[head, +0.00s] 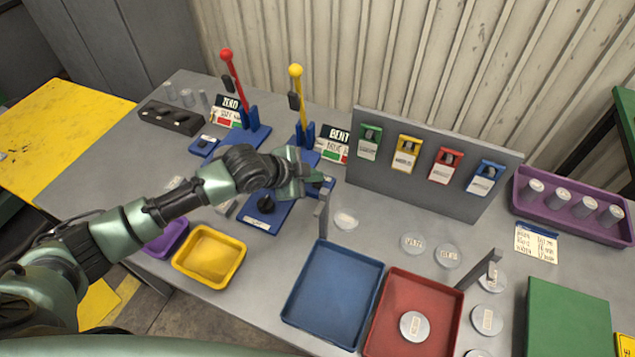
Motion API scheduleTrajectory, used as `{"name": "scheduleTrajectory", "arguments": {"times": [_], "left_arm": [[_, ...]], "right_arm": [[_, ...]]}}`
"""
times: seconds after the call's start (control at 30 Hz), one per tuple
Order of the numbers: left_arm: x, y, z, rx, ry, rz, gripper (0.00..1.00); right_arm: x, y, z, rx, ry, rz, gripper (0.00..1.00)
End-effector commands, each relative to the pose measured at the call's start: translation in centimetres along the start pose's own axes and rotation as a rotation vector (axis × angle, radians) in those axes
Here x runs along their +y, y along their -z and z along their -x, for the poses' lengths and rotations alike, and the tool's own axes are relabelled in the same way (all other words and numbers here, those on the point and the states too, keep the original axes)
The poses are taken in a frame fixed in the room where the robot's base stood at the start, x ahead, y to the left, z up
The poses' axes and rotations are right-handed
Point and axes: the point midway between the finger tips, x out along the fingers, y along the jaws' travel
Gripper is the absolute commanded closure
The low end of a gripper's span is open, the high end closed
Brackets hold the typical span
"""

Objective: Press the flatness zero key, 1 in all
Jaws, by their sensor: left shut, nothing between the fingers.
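My left arm reaches in from the left, and its gripper (308,181) is shut and empty in the middle of the bench. It is low over a small blue key box (328,183) in front of the yellow-lever stand (303,135), and covers part of it. I cannot tell whether the fingertips touch the key. A similar small blue box (204,145) sits in front of the red-lever stand (247,138). Signs reading "ZERO" (229,110) and "BENT" (334,146) stand beside the levers. No key label is readable.
A blue plate with a black knob (264,205) lies under my forearm. Yellow (210,257), blue (332,295) and red (427,300) trays line the front. A grey panel with coloured tags (430,165) stands behind. A purple rack (570,208) is at right.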

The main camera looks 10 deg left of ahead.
Motion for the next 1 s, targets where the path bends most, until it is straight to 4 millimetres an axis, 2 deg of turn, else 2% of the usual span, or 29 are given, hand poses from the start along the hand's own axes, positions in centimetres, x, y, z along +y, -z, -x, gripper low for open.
{"name": "scheduleTrajectory", "arguments": {"times": [1.0], "left_arm": [[0.55, -0.54, -0.72, -0.001, -0.001, 0.0, 1.0]], "right_arm": [[0.07, -0.08, -0.17, -0.001, -0.001, 0.0, 0.64]]}}
